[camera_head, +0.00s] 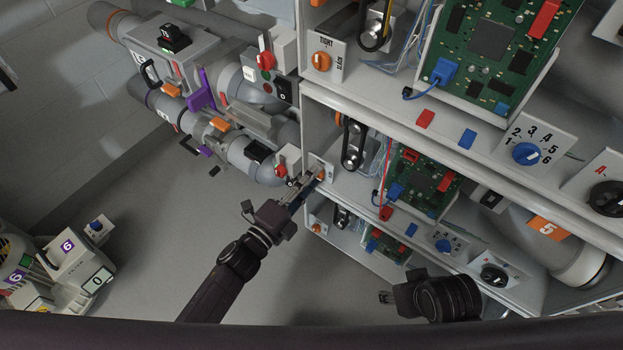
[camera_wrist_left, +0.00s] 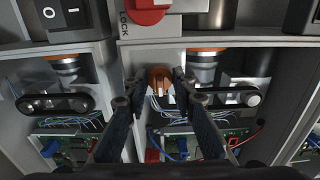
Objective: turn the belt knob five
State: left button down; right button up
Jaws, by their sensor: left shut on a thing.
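An orange belt knob (camera_head: 321,175) sits on a small plate at the left edge of the middle shelf, partly hidden by my gripper. My left gripper (camera_head: 314,180) reaches it from below left and is shut on it. In the left wrist view the orange knob (camera_wrist_left: 160,77) stands between the two fingertips (camera_wrist_left: 158,92). A black belt (camera_head: 354,146) on pulleys stands beside the knob; it also shows in the wrist view (camera_wrist_left: 222,96). My right gripper (camera_head: 386,297) hangs low, apart from the shelves; its fingers are too small to tell open or shut.
Another orange knob (camera_head: 322,61), marked TIGHT and SLACK, is on the upper shelf, and one (camera_head: 316,228) is below. Green circuit boards (camera_head: 418,181) stand to the right. Grey pipes (camera_head: 240,150) are close on the left. Open floor lies below.

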jog(key=shift+w+d+r, duration=0.1)
jog(key=shift+d+r, duration=0.05)
jog(key=shift+r, duration=0.15)
pick_arm(q)
jog(key=c, duration=1.9)
grip_release()
jog(key=v, duration=1.2)
